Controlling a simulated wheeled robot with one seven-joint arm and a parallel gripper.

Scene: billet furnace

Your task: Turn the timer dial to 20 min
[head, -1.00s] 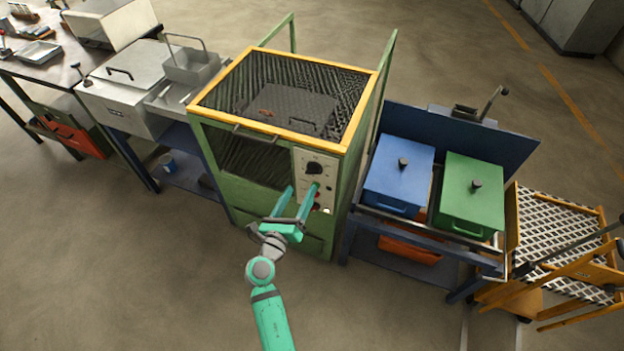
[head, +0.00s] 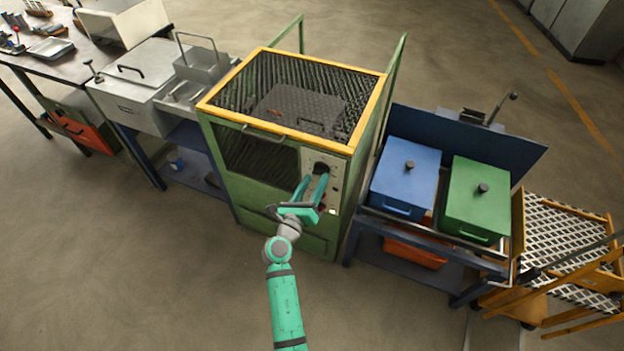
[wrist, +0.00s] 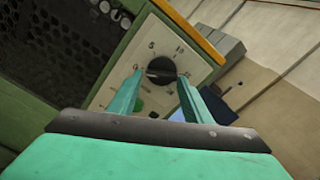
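The timer dial (wrist: 160,70) is a round black knob on a pale panel with printed numbers, on the front of the green furnace (head: 262,183). In the wrist view it lies between and just beyond the tips of my gripper (wrist: 160,82), whose two teal fingers are apart. I cannot tell whether either finger touches the knob. The dial's exact setting is too small to read.
A green button (wrist: 138,105) shows below the dial, partly behind the left finger. A blue box (head: 404,178) and a green box (head: 474,198) stand on the bench right of the furnace. Open floor lies in front.

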